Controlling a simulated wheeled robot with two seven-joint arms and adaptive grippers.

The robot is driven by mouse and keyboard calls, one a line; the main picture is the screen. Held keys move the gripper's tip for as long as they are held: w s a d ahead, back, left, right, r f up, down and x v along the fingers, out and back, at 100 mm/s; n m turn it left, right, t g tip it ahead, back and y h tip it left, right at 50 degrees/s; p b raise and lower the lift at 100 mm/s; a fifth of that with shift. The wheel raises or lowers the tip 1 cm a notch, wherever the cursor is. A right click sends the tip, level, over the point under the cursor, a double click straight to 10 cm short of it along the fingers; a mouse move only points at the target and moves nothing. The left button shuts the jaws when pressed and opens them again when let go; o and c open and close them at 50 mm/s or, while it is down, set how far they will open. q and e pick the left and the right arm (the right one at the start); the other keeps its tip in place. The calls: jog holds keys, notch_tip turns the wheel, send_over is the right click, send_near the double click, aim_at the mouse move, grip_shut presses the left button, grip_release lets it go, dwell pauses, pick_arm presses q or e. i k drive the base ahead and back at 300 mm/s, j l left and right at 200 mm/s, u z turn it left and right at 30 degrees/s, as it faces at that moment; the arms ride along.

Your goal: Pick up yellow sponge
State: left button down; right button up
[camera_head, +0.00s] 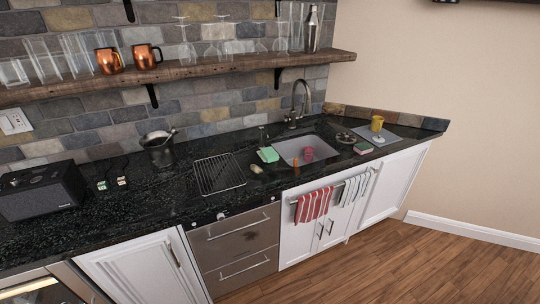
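No plainly yellow sponge can be made out. A small pale yellow object (256,169) lies on the black counter (215,207), between the wire rack and the sink; it is too small to tell what it is. A light green sponge-like block (268,154) sits at the left edge of the sink. Another sponge-like block (363,147), green on top with a reddish side, lies on the counter right of the sink. Neither of my grippers is in view.
A wire rack (218,174), black speaker (40,191) and dark bucket (159,150) stand on the counter. The sink (305,149) holds a reddish cup (308,154). A yellow mug (377,123) stands on a grey mat (384,136). Wooden floor (400,270) in front is clear.

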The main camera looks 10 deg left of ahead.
aim_at(269, 154)
jog(key=i+l+u, duration=0.3)
jog(key=i+l, duration=0.3)
jog(key=i+l+u, duration=0.3)
jog(key=i+l, duration=0.25)
jog(key=l, duration=0.2)
